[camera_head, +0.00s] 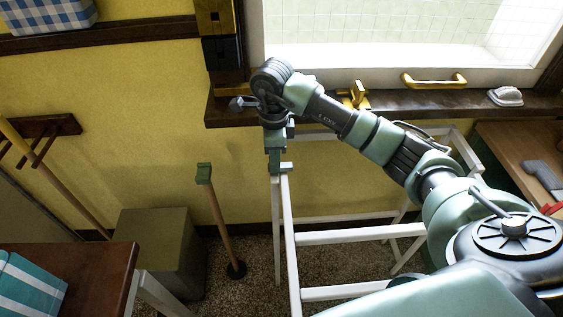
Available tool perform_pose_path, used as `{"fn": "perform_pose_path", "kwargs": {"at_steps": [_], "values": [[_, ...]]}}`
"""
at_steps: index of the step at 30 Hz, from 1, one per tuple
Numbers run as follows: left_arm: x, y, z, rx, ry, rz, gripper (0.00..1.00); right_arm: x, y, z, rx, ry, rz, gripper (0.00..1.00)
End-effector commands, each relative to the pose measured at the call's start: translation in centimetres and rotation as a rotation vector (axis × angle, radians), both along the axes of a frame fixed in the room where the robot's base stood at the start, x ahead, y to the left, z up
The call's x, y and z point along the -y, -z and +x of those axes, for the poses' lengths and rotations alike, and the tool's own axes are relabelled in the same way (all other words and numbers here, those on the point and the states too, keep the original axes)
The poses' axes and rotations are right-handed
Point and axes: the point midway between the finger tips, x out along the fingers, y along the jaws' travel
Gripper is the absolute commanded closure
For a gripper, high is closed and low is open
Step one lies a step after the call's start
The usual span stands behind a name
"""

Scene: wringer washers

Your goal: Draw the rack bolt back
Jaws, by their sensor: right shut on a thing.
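The white rack (286,232) stands on the floor below the window, its near rails running to the right under my right arm. My right gripper (275,160) points down at the rack's upper left corner. Its jaws are shut on a small part there, which I take to be the rack bolt. The fingers hide nearly all of the bolt, so its position cannot be made out. My left gripper is not in view.
A plunger (219,215) stands left of the rack, beside a grey-green box (158,250). A brown table (115,270) is at lower left. The dark window sill (300,108) carries a brass latch (355,95) behind my arm. A wooden worktop (515,150) is at right.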

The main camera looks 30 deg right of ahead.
Motion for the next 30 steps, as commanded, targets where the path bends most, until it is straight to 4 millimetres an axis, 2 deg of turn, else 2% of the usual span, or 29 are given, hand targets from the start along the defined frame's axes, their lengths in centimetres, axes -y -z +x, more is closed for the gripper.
{"fn": "perform_pose_path", "kwargs": {"at_steps": [17,30], "values": [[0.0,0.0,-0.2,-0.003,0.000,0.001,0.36,-0.1,0.0,0.0,0.000,-0.001,0.000,1.00],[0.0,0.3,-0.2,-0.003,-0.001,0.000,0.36,-1.8,0.0,0.9,0.001,-0.001,0.002,1.00]]}}
